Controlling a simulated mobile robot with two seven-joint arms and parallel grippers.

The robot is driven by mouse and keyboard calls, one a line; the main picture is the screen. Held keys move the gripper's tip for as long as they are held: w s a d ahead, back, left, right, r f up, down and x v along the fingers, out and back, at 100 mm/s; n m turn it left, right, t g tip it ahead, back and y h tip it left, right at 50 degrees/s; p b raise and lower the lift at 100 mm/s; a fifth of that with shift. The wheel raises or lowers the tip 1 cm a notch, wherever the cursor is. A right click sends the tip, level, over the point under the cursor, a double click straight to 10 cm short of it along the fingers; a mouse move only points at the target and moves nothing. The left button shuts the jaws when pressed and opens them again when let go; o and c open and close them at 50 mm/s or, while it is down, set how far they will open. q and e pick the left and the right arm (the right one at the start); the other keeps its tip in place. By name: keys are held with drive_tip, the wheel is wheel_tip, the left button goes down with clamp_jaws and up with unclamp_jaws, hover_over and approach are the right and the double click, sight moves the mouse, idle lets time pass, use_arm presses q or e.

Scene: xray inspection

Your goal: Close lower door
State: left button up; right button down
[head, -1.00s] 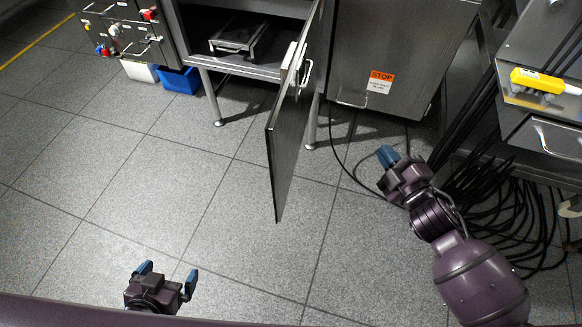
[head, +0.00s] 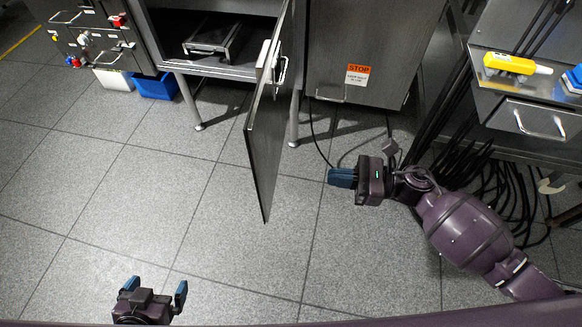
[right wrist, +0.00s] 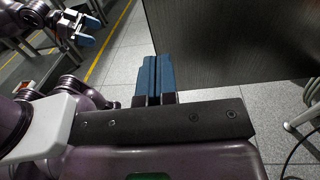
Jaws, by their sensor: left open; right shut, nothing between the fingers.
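The lower door (head: 267,147) is a grey metal panel swung open from the cabinet, jutting toward me in the head view. Its handle (head: 279,72) is on the face to the right. My right gripper (head: 342,178) is shut and empty to the right of the door, its blue fingers pointing left toward it with a gap between. In the right wrist view the shut fingers (right wrist: 154,80) show in front of the door panel (right wrist: 235,40). My left gripper (head: 155,290) is open and empty at the bottom left, well away from the door.
The open compartment holds a metal tray-like rack (head: 213,38). Black cables (head: 490,185) lie on the floor at right. Blue bin (head: 156,86) stands at left. The middle floor is clear.

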sight(262, 169)
drive_tip(key=a, duration=0.4)
drive_tip(key=w+a, duration=0.1)
drive_tip(key=a, duration=0.4)
drive_tip(key=w+a, duration=0.1)
drive_tip(key=a, duration=0.3)
drive_tip(key=shift+w+a, duration=0.25)
drive_tip(key=shift+a, duration=0.05)
